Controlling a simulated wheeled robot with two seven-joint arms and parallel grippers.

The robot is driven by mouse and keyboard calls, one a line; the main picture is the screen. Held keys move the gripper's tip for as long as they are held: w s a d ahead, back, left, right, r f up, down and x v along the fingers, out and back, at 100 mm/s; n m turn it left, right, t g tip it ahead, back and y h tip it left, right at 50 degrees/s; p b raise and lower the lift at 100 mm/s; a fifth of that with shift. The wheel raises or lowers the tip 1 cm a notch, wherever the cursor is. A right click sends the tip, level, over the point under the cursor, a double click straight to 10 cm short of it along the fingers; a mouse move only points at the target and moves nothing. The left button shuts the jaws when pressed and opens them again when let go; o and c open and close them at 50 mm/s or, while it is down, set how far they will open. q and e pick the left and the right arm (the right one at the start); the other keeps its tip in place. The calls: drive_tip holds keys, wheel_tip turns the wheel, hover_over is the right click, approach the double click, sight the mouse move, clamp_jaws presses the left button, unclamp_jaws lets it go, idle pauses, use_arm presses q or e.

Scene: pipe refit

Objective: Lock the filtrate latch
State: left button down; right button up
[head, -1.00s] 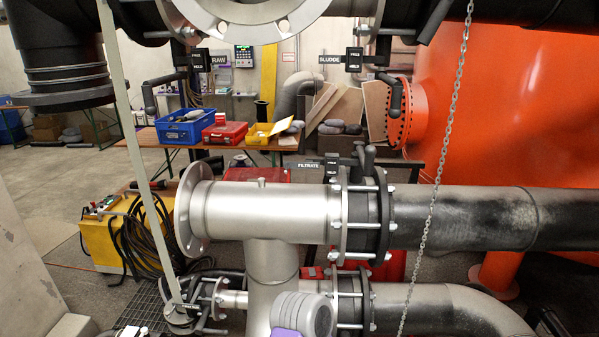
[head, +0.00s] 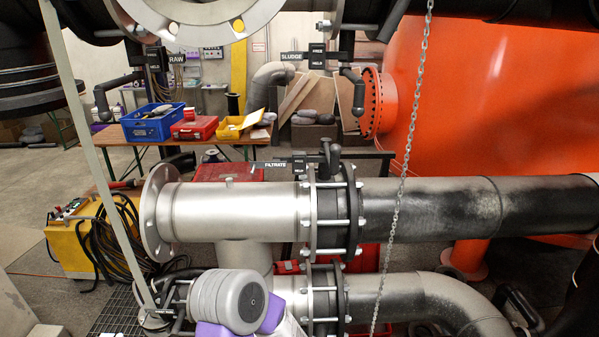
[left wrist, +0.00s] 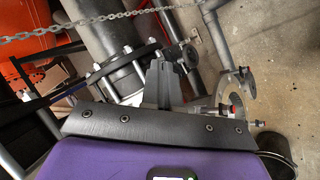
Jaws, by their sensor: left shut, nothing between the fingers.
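The filtrate latch (head: 330,158) is a black upright handle on top of the black flange clamp of the upper grey pipe. It stands beside the FILTRATE label (head: 269,165) and a small FREE/HELD plate (head: 299,164). My left arm shows as a grey and purple link at the bottom middle of the head view, below the upper pipe; its fingers do not show there. In the left wrist view my left gripper (left wrist: 164,82) has its dark fingers together, with nothing between them. I cannot make out the filtrate latch in that view. My right gripper is not in view.
A chain (head: 402,165) hangs in front of the upper pipe (head: 235,210), right of the clamp. A pale bar (head: 88,140) slants down at left. A lower pipe (head: 395,295) runs beneath. The SLUDGE handle (head: 354,88) hangs above. A table with bins stands behind.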

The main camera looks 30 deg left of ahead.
sight(299, 173)
use_arm(q)
drive_tip(key=w+a+r+n+t+y+p, duration=0.1)
drive_tip(key=w+a+r+n+t+y, duration=0.15)
drive_tip(key=r+n, duration=0.45)
drive_tip(key=w+a+r+n+t+y, duration=0.1)
drive_tip(key=w+a+r+n, duration=0.25)
drive_tip(key=r, duration=0.65)
drive_tip(key=w+a+r+n+t+y+p, duration=0.1)
drive_tip(key=w+a+r+n+t+y, duration=0.2)
drive_tip(key=r, duration=0.6)
drive_tip(key=s+a+r+n+y, duration=0.1)
drive_tip(key=a+r+n, duration=0.2)
drive_tip(key=r+n, duration=0.4)
drive_tip(key=s+a+r+n+y+p, duration=0.1)
drive_tip(key=a+r+n+y, duration=0.1)
drive_tip(key=r+n, duration=0.5)
wheel_tip(299, 173, up, 5)
drive_tip(key=shift+s+a, duration=0.15)
drive_tip(key=shift+a, duration=0.45)
drive_tip(key=p+x, duration=0.3)
drive_tip(key=x, duration=1.1)
drive_tip(key=shift+p, duration=0.3)
